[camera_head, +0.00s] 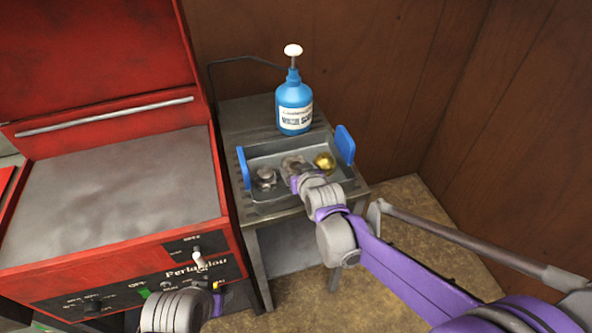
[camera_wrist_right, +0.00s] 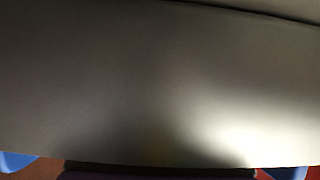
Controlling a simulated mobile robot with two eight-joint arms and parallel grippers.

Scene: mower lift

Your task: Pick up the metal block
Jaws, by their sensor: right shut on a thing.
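A grey tray (camera_head: 264,152) with blue handles stands on a small metal table. My right gripper (camera_head: 294,176) is down inside the tray from the right. It is shut on a grey metal piece, which I take for the metal block (camera_head: 291,162); the fingers partly hide it. A second small grey metal piece (camera_head: 265,178) lies to the left in the tray, and a gold ball (camera_head: 324,161) lies to the right. In the right wrist view a blurred grey surface (camera_wrist_right: 150,80) fills most of the picture. My left gripper is at the bottom left, its fingers unclear.
A blue pump bottle (camera_head: 294,103) stands on the table (camera_head: 232,118) behind the tray. A red machine (camera_head: 110,190) with an open lid is to the left, close beside the table. Wooden walls (camera_head: 400,70) close off the back and right.

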